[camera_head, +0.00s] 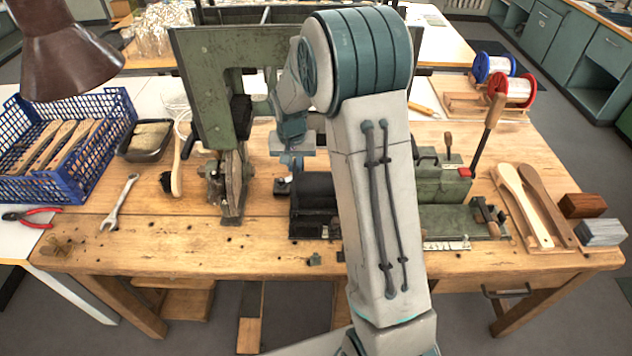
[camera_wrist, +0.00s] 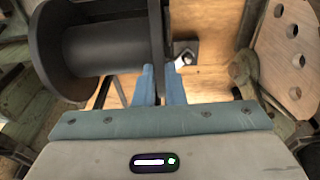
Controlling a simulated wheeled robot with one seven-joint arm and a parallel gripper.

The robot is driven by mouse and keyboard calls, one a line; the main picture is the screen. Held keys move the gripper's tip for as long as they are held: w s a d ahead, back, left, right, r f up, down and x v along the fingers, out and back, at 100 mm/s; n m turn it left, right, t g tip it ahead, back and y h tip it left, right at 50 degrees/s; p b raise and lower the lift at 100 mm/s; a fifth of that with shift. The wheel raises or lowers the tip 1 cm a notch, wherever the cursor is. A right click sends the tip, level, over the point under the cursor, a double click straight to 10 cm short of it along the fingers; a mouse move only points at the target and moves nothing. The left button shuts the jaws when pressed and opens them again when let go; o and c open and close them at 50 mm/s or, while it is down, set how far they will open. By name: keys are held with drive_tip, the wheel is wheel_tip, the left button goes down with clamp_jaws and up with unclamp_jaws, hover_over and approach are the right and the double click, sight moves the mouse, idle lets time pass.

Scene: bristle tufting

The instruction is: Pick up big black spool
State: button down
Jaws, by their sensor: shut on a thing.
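The big black spool (camera_head: 316,186) sits at the middle of the wooden workbench, partly hidden behind my arm in the head view. In the wrist view the spool (camera_wrist: 100,45) lies on its side, with a wide flange at the left and a thin flange at the right. My gripper (camera_wrist: 160,70) has its two blue fingers on either side of that thin right flange, shut on it. In the head view my gripper (camera_head: 292,162) is at the spool's upper left end, and its fingertips are small and hard to make out.
A green tufting machine (camera_head: 215,90) stands left of the spool, and a green vise-like machine (camera_head: 445,190) stands right. A blue crate (camera_head: 112,125), a wrench (camera_head: 118,202) and red pliers (camera_head: 32,217) are at the left. Wooden brush blanks (camera_head: 525,205) lie right. The bench front is mostly clear.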

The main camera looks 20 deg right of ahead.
drive_tip(key=shift+r, duration=0.15)
drive_tip(key=shift+w+r, duration=0.1)
drive_tip(key=shift+r, duration=0.3)
wheel_tip(320, 180, up, 3)
drive_tip(key=shift+r+b, duration=0.2)
drive_tip(key=shift+b, duration=0.4)
drive_tip(key=s+r+b, duration=0.1)
drive_tip(key=s+r, duration=0.2)
drive_tip(key=s, duration=0.3)
drive_tip(key=s+d+r+b, duration=0.1)
drive_tip(key=s+r, duration=0.2)
drive_tip(key=s, duration=0.2)
drive_tip(key=shift+s+r, duration=0.3)
drive_tip(key=shift+s, duration=0.1)
